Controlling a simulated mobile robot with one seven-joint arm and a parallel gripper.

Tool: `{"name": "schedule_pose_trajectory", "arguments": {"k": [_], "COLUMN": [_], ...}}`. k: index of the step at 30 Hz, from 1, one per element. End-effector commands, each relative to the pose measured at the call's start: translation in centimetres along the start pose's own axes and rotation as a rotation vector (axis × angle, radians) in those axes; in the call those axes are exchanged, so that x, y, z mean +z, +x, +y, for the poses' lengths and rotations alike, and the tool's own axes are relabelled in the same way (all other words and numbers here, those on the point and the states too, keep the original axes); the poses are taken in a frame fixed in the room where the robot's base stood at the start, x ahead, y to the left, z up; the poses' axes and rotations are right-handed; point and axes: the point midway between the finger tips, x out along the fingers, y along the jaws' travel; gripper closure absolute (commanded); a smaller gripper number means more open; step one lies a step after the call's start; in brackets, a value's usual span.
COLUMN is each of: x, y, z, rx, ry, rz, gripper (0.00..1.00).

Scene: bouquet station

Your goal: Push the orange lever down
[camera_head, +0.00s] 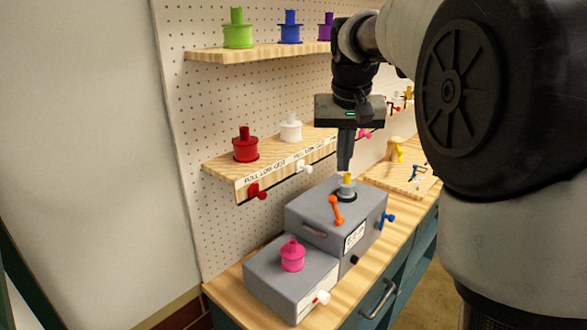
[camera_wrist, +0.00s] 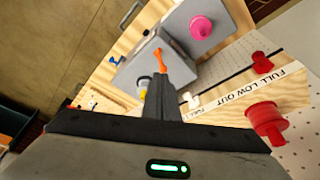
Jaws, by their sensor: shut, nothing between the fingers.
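The orange lever (camera_head: 336,210) is on the top of the grey box (camera_head: 305,209), near its right side, and leans at an angle. In the wrist view the orange lever (camera_wrist: 159,60) shows just beyond my fingertips, partly hidden at its lower end. My gripper (camera_head: 344,170) points down above the back of the grey box, close to a yellow-topped piece (camera_head: 347,180) in a dark ring. Its fingers are shut and empty. It also shows in the wrist view (camera_wrist: 158,78). Whether the fingertips touch the lever or the yellow-topped piece I cannot tell.
A lower grey box (camera_head: 270,272) with a pink spool (camera_head: 292,255) stands in front. A blue lever (camera_head: 387,219) is on the right side of the taller box. Shelves with a red spool (camera_head: 245,146) and a white spool (camera_head: 291,128) are on the pegboard (camera_head: 200,90) behind.

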Motion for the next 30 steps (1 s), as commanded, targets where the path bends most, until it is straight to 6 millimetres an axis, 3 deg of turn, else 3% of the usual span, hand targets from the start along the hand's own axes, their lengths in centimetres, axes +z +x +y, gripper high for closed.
{"name": "schedule_pose_trajectory", "arguments": {"k": [3,9,24,30], "x": [-2.7,-5.2,-5.8,-5.6], "y": [2.5,4.9,5.6,7.6], "z": [-0.9,-1.9,-2.1,-1.9], "rx": [0.03,0.064,0.073,0.073], "ry": [0.001,0.003,0.004,0.004], "rz": [-0.018,-0.031,-0.034,-0.036], "gripper": [1.0,1.0,1.0,1.0]}}
